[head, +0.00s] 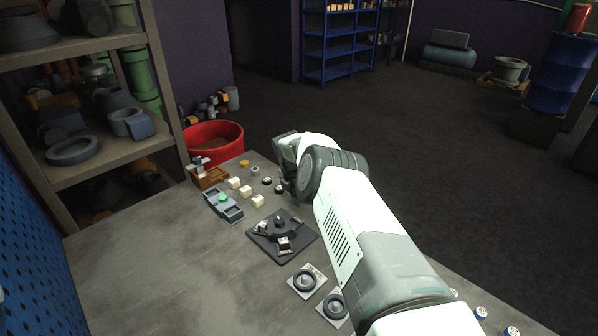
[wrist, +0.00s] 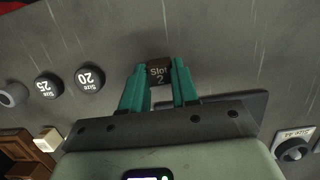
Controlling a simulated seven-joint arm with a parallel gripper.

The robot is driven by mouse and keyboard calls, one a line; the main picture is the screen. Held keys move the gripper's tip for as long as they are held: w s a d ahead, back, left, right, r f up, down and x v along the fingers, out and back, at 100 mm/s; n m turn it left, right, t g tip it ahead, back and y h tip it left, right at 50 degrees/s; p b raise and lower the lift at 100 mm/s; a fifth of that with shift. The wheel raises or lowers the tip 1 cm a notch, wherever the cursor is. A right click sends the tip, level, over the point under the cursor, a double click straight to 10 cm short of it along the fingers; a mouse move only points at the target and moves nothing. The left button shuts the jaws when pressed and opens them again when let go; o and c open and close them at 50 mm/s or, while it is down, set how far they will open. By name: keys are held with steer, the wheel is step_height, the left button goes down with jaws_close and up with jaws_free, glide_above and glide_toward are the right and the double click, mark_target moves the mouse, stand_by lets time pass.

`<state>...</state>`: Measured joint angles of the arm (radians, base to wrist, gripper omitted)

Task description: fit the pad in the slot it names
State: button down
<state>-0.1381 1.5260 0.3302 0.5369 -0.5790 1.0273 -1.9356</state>
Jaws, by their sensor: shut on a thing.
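My gripper (wrist: 159,82) has teal fingers and is shut on a small dark brown pad (wrist: 159,71). The pad carries the white words "Slot 2", upright in the wrist view. In the head view my arm hides the fingers and the pad. A dark square fixture (head: 262,241) with a raised hub and arms sits on the bench, with a small light-and-dark block on its near arm. In the wrist view a dark plate edge (wrist: 257,101) shows beyond my gripper's body. I cannot read any slot names on the fixture.
Black round pieces marked "Size 20" (wrist: 89,78) and "Size 25" (wrist: 48,86) lie on the grey bench (head: 150,262). White blocks (head: 257,201), a grey-blue holder (head: 233,213) and ring-bearing plates (head: 306,281) surround the fixture. The bench's left front is clear.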

steer(key=shift+s+a+r, duration=0.15)
steer(key=shift+a+r, duration=0.1)
steer(key=shift+r, duration=0.2)
steer(key=s+r, duration=0.1)
steer(key=s+a+r, duration=0.1)
steer(key=s, duration=0.1)
steer(key=s+a+r, duration=0.1)
steer(key=r, duration=0.1)
steer(key=shift+s+r, duration=0.1)
steer(key=shift+s, duration=0.15)
steer(key=s+r, duration=0.3)
steer(key=s, duration=0.3)
steer(key=shift+w+d+f, duration=0.1)
steer(key=shift+d+f, duration=0.1)
steer(key=shift+f, duration=1.25)
steer(key=shift+d+f, duration=0.15)
steer(key=shift+f, duration=1.3)
steer(key=shift+f, duration=0.65)
steer(key=c, duration=0.8)
jaws_free()
steer(key=shift+o, duration=0.5)
